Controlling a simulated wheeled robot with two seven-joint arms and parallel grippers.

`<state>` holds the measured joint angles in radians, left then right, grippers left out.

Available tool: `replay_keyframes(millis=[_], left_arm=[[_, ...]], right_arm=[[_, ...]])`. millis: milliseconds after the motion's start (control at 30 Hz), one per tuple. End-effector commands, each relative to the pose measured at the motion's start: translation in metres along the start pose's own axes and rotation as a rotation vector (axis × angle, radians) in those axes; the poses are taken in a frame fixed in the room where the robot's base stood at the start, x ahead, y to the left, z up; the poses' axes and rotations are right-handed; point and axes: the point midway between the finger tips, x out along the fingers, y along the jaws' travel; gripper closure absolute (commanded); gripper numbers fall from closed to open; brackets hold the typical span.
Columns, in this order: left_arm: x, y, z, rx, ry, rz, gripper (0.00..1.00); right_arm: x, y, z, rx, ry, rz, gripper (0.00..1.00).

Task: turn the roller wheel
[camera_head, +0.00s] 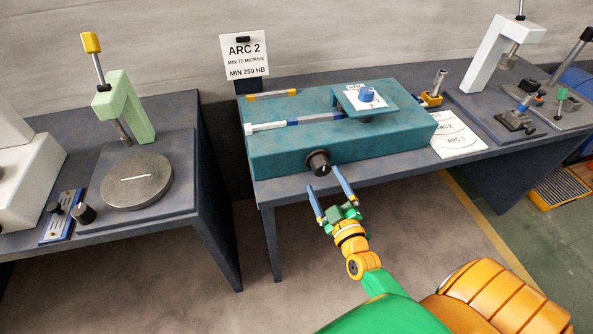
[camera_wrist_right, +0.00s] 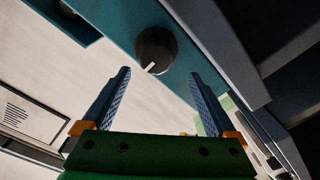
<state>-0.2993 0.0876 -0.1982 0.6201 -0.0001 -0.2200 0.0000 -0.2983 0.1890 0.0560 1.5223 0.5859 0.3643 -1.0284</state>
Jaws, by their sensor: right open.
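A black round knob (camera_head: 319,162), the only wheel-like part near my gripper, sits on the front face of the teal machine (camera_head: 285,159). The knob (camera_wrist_right: 156,50) also shows in the right wrist view, with a white pointer line on it. My right gripper (camera_head: 327,185) is open and empty, with its two blue fingers just in front of and below the knob. In the right wrist view the fingers (camera_wrist_right: 158,85) point toward the knob, which lies between and beyond their tips, apart from them. My left gripper is not in view.
The teal machine stands on a dark table (camera_head: 400,168) with a blue knob (camera_head: 366,95) on top. A white sign (camera_head: 244,57) reads "ARC 2, MIN 70 MICRON, MIN 250 HB". A printed card (camera_head: 455,136) lies at right. Another bench (camera_head: 200,205) stands left, beyond a gap.

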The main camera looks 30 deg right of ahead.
Motion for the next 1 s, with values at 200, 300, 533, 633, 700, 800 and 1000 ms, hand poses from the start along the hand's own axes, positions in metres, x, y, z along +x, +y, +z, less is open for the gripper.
replay_keyframes(millis=[200, 300, 533, 633, 700, 800, 1000], left_arm=[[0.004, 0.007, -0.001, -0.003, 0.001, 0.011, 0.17], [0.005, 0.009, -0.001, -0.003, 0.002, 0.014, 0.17], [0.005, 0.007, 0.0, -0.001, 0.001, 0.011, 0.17], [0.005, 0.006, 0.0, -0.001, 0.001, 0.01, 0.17], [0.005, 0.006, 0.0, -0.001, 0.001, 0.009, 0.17], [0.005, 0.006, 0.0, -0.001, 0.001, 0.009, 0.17], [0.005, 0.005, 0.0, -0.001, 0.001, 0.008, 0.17]], right_arm=[[0.044, -0.001, 0.001, -0.001, 0.001, -0.002, 0.07], [0.055, -0.002, 0.001, 0.0, -0.001, -0.004, 0.07], [0.059, -0.002, 0.001, 0.0, -0.003, -0.005, 0.07], [0.059, -0.002, 0.001, 0.0, -0.003, -0.005, 0.23], [0.058, -0.002, 0.001, 0.001, -0.003, -0.005, 0.42], [0.058, -0.002, 0.001, 0.001, -0.003, -0.005, 0.69], [0.058, -0.002, 0.001, 0.004, -0.003, -0.005, 0.93]])
